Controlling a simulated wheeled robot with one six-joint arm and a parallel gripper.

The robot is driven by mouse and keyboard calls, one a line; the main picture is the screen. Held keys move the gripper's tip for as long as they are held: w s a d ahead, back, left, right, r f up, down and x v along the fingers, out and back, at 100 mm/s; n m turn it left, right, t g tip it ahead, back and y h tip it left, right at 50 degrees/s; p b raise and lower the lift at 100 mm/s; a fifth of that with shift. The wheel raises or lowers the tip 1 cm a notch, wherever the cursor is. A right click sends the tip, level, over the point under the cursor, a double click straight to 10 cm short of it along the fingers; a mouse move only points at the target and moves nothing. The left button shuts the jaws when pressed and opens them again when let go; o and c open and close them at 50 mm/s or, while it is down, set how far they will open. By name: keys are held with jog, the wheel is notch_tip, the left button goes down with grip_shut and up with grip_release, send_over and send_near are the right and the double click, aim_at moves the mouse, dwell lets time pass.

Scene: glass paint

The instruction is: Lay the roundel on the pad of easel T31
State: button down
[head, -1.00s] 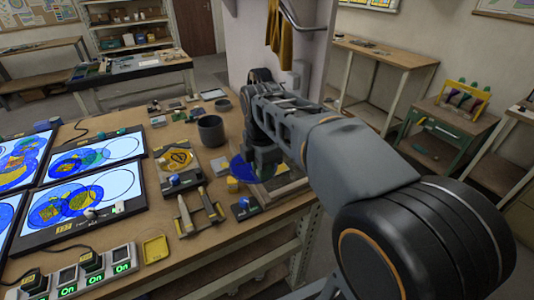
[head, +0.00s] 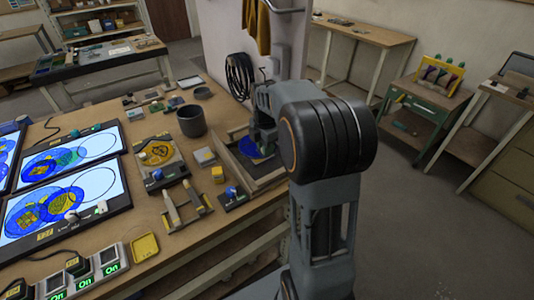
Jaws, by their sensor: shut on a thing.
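A blue round disc, the roundel (head: 246,150), shows at the wooden tray near the right edge of the bench. My gripper (head: 264,146) is at its right side and is shut on it; the fingertips are partly hidden by my arm. I cannot tell whether the disc touches the tray floor. Lit panels with blue discs and drawn circles, seemingly the easels, lie at the left: one in front (head: 96,193) and one behind it (head: 40,168). Their yellow tags are too small to read surely, so I cannot tell which is T31.
The wooden tray (head: 284,173) has raised walls. A dark cup (head: 191,122), a board with a yellow disc (head: 172,175), a blue-knobbed block (head: 232,197), a two-pronged stand (head: 186,214) and a yellow dish (head: 145,246) stand between tray and panels. Switches (head: 84,272) line the front left.

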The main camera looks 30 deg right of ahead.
aim_at(267, 162)
jog(key=f, duration=0.2)
jog(key=shift+w+d+f, duration=0.3)
jog(key=shift+d+f, duration=0.05)
jog(key=shift+f, duration=0.7)
jog(key=shift+f, duration=0.15)
jog(key=c, duration=1)
grip_release()
